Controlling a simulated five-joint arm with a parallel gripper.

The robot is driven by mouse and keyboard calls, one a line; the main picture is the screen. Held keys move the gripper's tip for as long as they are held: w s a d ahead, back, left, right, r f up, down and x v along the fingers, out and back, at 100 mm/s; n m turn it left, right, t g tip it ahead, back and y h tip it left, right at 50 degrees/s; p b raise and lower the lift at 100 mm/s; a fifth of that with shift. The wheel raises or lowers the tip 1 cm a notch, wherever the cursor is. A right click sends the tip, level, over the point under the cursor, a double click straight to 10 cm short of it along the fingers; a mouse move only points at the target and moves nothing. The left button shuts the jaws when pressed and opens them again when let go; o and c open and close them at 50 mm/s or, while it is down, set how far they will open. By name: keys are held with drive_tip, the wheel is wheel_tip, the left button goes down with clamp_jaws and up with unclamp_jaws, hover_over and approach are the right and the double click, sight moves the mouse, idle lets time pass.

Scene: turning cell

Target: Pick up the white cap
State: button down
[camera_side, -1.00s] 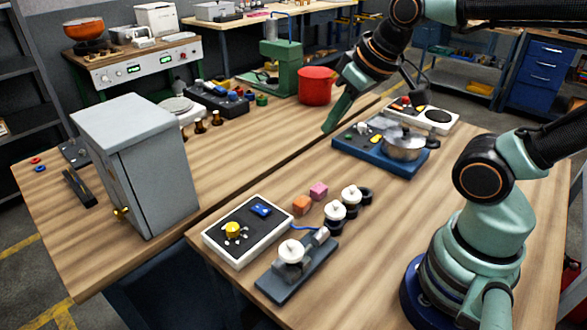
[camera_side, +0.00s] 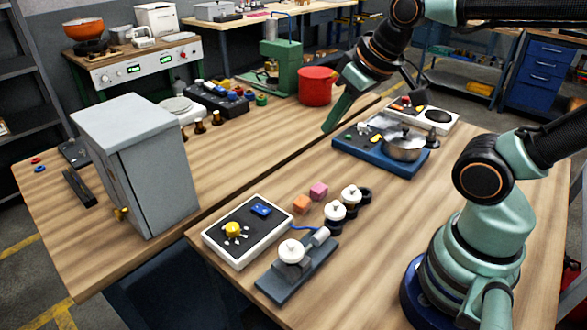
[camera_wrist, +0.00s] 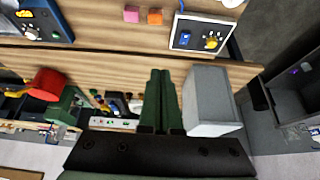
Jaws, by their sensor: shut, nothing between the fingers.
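Several round white caps with small knobs are in the side view. One white cap (camera_side: 291,251) sits on a grey block fixture (camera_side: 274,282) near the front edge of the near table. A second white cap (camera_side: 335,211) and a third (camera_side: 351,194) sit on dark round pieces behind it. I cannot tell which one the task means. My gripper (camera_side: 328,127) is shut and empty, high above the tables and well behind the caps. In the wrist view its two green fingers (camera_wrist: 161,72) lie together, with no clear white cap between or beside them.
A grey cabinet (camera_side: 140,165) stands on the far table. A pot (camera_side: 404,147) on a blue panel, orange (camera_side: 301,204) and pink (camera_side: 318,191) cubes, and a white-framed panel (camera_side: 248,232) are on the near table. A red pot (camera_side: 316,86) stands farther back.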

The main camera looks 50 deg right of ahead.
idle(0.4)
drive_tip(key=shift+c, duration=0.7)
unclamp_jaws()
drive_tip(key=m+g, duration=0.6)
drive_tip(key=m, duration=1.2)
hover_over(290, 243)
wheel_tip(290, 243, down, 6)
drive_tip(key=f, duration=0.6)
drive_tip(key=shift+s+a+f, duration=0.1)
drive_tip(key=shift+a+f, duration=0.1)
drive_tip(key=shift+f, duration=0.15)
drive_tip(key=shift+d+f, duration=0.2)
drive_tip(key=shift+f, duration=2.55)
